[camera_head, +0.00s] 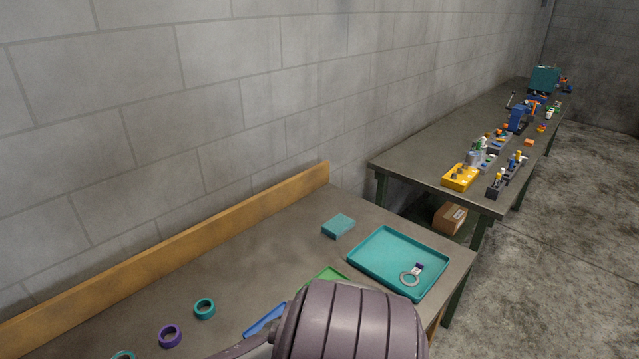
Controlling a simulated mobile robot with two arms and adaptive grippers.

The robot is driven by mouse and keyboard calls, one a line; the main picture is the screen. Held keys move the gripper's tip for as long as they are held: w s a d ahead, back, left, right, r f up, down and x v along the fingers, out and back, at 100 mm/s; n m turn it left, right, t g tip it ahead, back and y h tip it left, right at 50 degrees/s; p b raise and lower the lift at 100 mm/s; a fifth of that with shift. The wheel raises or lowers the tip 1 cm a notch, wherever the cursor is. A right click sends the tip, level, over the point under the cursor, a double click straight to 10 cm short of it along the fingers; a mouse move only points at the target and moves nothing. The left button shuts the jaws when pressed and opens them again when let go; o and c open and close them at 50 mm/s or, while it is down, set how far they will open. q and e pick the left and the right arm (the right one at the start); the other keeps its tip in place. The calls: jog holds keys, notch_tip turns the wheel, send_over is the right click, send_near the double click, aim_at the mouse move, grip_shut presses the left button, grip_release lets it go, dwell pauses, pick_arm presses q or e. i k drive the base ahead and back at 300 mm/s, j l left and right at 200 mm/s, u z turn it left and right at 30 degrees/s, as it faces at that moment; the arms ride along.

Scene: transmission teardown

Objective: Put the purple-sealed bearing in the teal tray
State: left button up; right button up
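The teal tray (372,268) lies flat near the right end of the near workbench. Inside it, toward its front right, lie a light grey ring (404,281) and a small purple and white piece (418,267) touching or very near it. I cannot tell whether they are one part. A purple ring (170,337) lies on the bench at the lower left, outside the tray. I cannot tell from here which of these is the purple-sealed bearing. Neither of my grippers shows; a large grey-purple part of my arm covers the bottom middle.
Teal rings (204,309) lie near the purple ring, one cut off by the bottom edge. A teal block (338,226) sits behind the tray. Blue (264,321) and green (327,275) pieces are partly hidden by my arm. A second bench (420,164) holds several tools and parts.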

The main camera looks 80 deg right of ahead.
aim_at(393, 246)
jog(key=k+l+z, duration=0.2)
jog(key=z, duration=0.2)
jog(key=k+l+z, duration=0.1)
jog(key=l+z, duration=0.35)
jog(key=k+l, duration=0.15)
jog(key=l, duration=0.3)
jog(key=k+l+z, duration=0.15)
jog(key=l, duration=0.3)
jog(key=k+l, duration=0.1)
jog(key=l, duration=0.35)
jog(key=k+l+z, duration=0.15)
jog(key=l, duration=0.3)
jog(key=i, duration=0.05)
